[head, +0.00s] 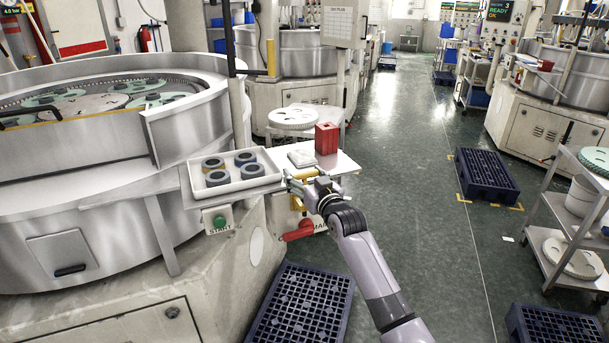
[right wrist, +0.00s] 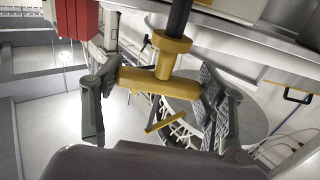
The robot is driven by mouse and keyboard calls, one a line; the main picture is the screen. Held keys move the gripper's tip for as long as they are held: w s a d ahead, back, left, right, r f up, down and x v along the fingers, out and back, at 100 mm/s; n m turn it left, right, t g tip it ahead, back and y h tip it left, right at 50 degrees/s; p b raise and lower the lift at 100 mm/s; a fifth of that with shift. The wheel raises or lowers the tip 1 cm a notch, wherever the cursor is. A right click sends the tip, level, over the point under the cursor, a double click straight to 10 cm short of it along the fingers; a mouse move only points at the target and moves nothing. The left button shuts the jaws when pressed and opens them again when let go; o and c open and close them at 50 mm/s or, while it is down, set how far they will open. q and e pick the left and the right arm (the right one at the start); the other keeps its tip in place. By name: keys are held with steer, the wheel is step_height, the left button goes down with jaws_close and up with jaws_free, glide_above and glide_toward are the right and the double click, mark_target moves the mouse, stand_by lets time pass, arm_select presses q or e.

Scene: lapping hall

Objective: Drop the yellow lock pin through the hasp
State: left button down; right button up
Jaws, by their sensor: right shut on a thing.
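The yellow lock pin (right wrist: 165,80) has a T-shaped top with a collar and a dark shaft running to the top edge of the right wrist view. My right gripper (right wrist: 158,92) is shut on its yellow crossbar, one finger at each end. In the head view my right gripper (head: 300,182) is at the front edge of the small shelf, with yellow of the pin (head: 306,174) beside it. Below it is a red switch handle (head: 300,231) on the machine front, with a yellow part (head: 297,203) just above. I cannot make out the hasp clearly. My left gripper is out of view.
A white tray (head: 233,188) with several dark rings stands left of the gripper. A red block (head: 327,138) and a white pad (head: 302,158) are on the shelf behind. A green START button (head: 219,221) is below the tray. Blue pallets (head: 303,300) lie on the floor.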

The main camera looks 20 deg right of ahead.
steer(key=shift+f+b, duration=1.05)
steer(key=shift+f, duration=0.65)
steer(key=o, duration=1.3)
steer(key=shift+o, duration=0.2)
steer(key=shift+s, duration=0.1)
steer(key=s+d, duration=0.1)
steer(key=s, duration=1)
steer(key=shift+s+d, duration=0.2)
steer(key=shift+s, duration=0.2)
